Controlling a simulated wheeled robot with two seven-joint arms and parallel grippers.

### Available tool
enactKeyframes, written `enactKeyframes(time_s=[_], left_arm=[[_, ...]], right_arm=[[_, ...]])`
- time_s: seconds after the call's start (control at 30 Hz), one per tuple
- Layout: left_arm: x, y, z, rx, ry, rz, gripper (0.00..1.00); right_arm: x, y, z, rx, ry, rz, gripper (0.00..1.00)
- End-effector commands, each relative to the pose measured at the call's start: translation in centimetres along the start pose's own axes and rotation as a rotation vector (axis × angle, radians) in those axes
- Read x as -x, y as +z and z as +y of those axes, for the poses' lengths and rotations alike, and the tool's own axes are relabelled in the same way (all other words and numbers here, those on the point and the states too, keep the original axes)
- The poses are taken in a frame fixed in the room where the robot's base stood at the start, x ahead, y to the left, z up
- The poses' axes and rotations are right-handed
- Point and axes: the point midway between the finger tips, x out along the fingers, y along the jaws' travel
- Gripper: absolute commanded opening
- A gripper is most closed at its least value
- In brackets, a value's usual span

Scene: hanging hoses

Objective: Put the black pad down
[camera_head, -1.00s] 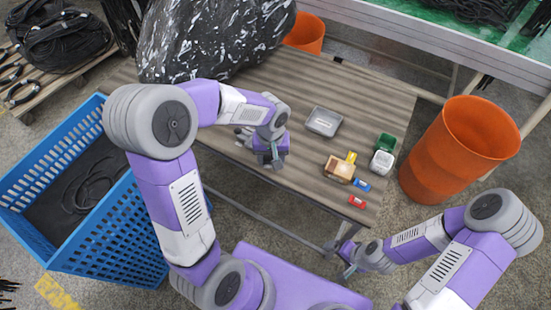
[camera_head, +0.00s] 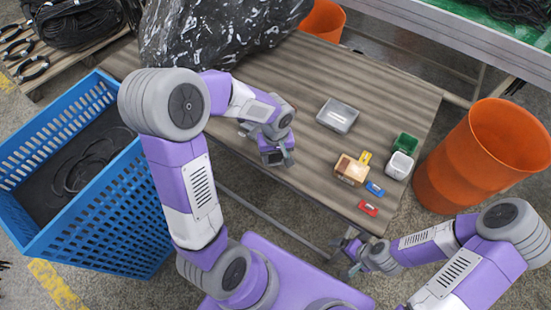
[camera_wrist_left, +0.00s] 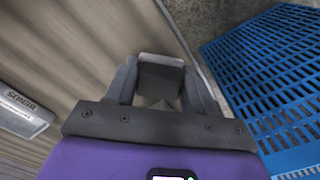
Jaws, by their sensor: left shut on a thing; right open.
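My left gripper (camera_head: 278,160) is at the table's near-left part, left of the grey tray (camera_head: 338,115). In the left wrist view, its two fingers (camera_wrist_left: 162,95) are shut on a black pad (camera_wrist_left: 160,80), a dark squarish piece with a pale far edge. The pad is not clearly distinguishable in the head view. Whether it touches the tabletop cannot be told. My right gripper (camera_head: 350,258) is open and empty, off the table's near-right corner, above the floor.
The wooden table (camera_head: 310,75) carries a large black plastic bundle (camera_head: 215,35), a wooden box (camera_head: 351,170), a green box (camera_head: 405,143), a white container (camera_head: 399,166) and small blue and red pieces. A blue basket (camera_head: 110,235) stands left, an orange bin (camera_head: 480,160) right.

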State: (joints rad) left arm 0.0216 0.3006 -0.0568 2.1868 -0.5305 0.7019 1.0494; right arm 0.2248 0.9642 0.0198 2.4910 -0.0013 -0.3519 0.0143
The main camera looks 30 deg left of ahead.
Motion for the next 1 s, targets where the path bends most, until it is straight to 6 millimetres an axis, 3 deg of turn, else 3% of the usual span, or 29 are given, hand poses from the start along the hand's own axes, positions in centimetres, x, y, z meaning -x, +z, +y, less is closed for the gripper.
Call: enactKeyframes(time_s=[0.03,0.43,0.47,0.6,1.0], left_arm=[[-0.8,0.0,0.0,0.0,0.0,-0.001,0.24],[-1.2,0.0,0.0,-0.001,0.002,0.001,0.24],[-1.1,0.0,0.0,0.0,0.001,0.001,0.57],[-1.0,0.0,0.0,0.0,0.001,0.001,0.78],[-0.1,-0.1,0.0,0.0,0.002,0.002,0.78]], right_arm=[[-0.4,0.0,0.1,0.0,0.0,0.0,0.98],[-0.7,-0.1,0.3,0.0,0.0,0.0,0.98],[-0.6,0.0,0.2,0.0,0.0,0.0,0.98],[-0.6,0.0,0.2,0.0,0.0,0.0,0.98],[0.1,0.0,0.0,0.0,0.0,0.0,0.98]])
